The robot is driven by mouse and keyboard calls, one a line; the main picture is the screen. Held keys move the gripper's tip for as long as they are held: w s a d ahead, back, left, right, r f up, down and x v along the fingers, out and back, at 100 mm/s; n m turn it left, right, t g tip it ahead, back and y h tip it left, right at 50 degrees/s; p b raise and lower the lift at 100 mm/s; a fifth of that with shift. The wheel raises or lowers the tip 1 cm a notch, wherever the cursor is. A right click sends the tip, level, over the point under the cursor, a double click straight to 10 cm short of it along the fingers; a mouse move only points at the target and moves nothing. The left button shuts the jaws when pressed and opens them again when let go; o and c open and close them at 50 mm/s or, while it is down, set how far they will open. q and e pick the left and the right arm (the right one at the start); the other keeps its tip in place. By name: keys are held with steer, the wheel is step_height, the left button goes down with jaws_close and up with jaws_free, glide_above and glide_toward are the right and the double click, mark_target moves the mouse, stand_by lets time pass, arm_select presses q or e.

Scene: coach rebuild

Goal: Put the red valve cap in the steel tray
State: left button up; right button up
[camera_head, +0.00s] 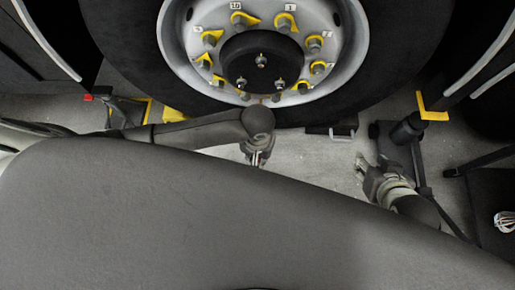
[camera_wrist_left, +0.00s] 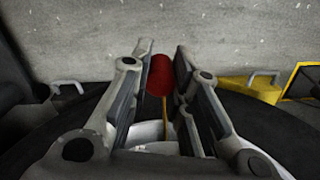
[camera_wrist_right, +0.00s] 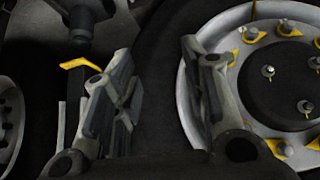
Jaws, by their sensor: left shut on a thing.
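The red valve cap (camera_wrist_left: 160,75) sits between the fingers of my left gripper (camera_wrist_left: 165,50), which is shut on it. A thin yellow stem shows just below the cap in the left wrist view. In the head view my left gripper (camera_head: 258,158) hangs below the wheel hub, over the grey floor, and the cap cannot be made out there. My right gripper (camera_head: 362,165) is to the right, below the tyre. In the right wrist view its fingers (camera_wrist_right: 158,58) are wide apart with nothing between them. I cannot identify the steel tray in any view.
A large wheel (camera_head: 262,50) with yellow nut pointers and numbered tags fills the top middle. A dark stand (camera_head: 405,135) is close to my right gripper. Yellow blocks (camera_head: 173,114) lie at the left. A dark surface (camera_head: 485,190) at the right edge bears a shiny object.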

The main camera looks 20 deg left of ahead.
arm_select(q)
steer(key=shift+r, duration=0.15)
steer(key=shift+r+p, duration=0.9)
steer(key=shift+p, duration=0.7)
arm_select(e)
steer(key=s+d+g+h, duration=0.1)
steer(key=s+d+g, duration=0.1)
steer(key=s+g, duration=0.2)
steer(key=shift+s+d+f, duration=0.15)
steer(key=shift+s+f, duration=0.1)
steer(key=shift+s, duration=1.5)
